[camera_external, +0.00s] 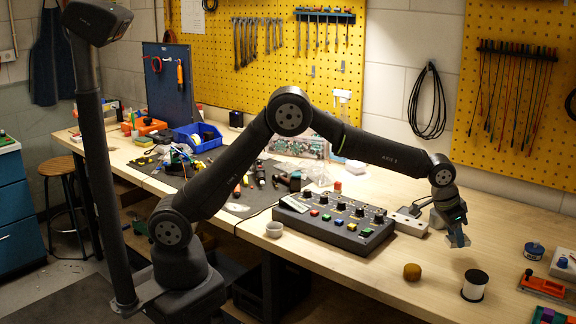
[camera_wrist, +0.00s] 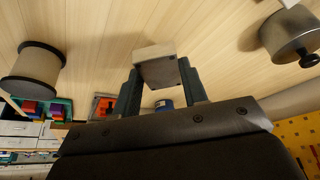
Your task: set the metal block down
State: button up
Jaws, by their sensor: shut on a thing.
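The metal block (camera_wrist: 158,68) is a small grey piece with a pale side, held between the two fingers of my gripper (camera_wrist: 160,88) in the wrist view. My gripper (camera_external: 457,232) is shut on it. In the external view the block is small and dim at the fingertips, over the right part of the wooden bench (camera_external: 372,262). It appears to be above the bench top, but the exact gap is hard to tell.
A black-and-white spool (camera_external: 475,286) and a brown ball (camera_external: 412,271) stand near the front edge. A blue tin (camera_external: 534,251) and red tool (camera_external: 543,285) are at right. A button panel (camera_external: 335,222) lies left. A knobbed metal pot (camera_wrist: 288,35) shows in the wrist view.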

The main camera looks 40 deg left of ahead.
aim_at(451, 238)
jog(key=shift+w+f, duration=0.15)
jog(key=shift+f, duration=1.95)
jog(key=shift+f, duration=0.15)
jog(key=o, duration=1)
jog(key=shift+o, duration=0.2)
jog(key=v, duration=1.2)
